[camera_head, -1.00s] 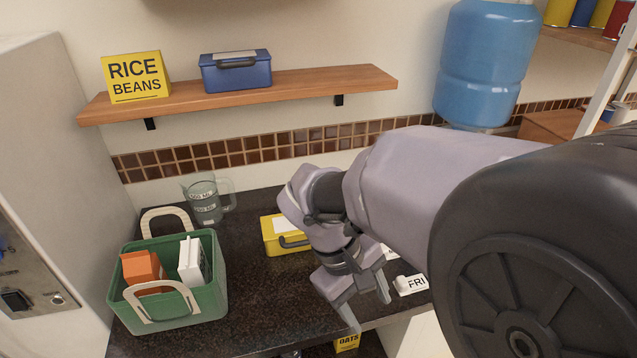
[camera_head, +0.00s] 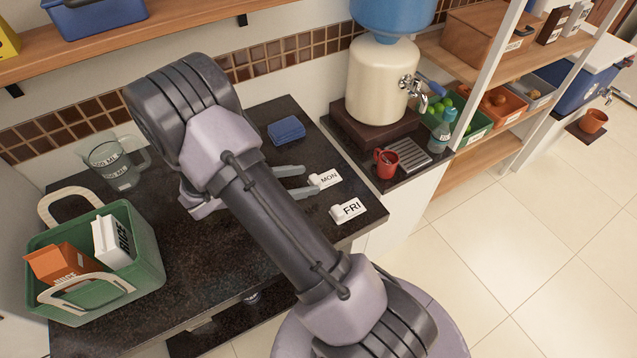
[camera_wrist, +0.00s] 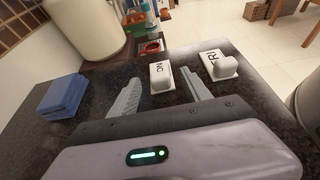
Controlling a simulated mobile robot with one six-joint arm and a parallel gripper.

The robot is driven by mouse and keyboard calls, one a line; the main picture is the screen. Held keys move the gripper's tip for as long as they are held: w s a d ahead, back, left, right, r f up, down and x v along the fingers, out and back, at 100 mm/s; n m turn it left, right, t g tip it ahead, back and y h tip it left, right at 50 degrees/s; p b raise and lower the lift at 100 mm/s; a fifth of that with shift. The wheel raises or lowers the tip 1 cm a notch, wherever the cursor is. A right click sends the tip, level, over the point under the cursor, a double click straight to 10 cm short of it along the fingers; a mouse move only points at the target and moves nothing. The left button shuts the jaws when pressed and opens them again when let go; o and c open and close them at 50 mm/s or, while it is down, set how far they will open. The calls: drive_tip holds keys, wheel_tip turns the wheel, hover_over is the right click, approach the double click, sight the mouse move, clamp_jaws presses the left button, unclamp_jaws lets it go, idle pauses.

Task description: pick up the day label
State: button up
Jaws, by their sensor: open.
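Two white day labels lie on the dark counter. The MON label (camera_head: 325,179) is at the right side of the counter, and the FRI label (camera_head: 348,210) is nearer the front edge. My gripper (camera_head: 303,181) is open, its two fingers pointing at the MON label from the left. In the wrist view, the MON label (camera_wrist: 161,77) sits between and just ahead of the fingertips, with nothing gripped. The FRI label (camera_wrist: 219,66) stands to the right of the right finger there. I cannot tell whether a fingertip touches the MON label.
A red mug (camera_head: 386,163) and water dispenser (camera_head: 380,85) stand beyond. A green basket (camera_head: 150,250) and a measuring jug (camera_head: 115,163) are at the left.

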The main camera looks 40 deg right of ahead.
sight(314, 178)
drive_tip(key=b+x, duration=0.1)
drive_tip(key=x, duration=0.4)
drive_tip(key=shift+b, duration=0.35)
drive_tip(key=shift+a, duration=0.1)
drive_tip(key=shift+c, duration=0.5)
clamp_jaws()
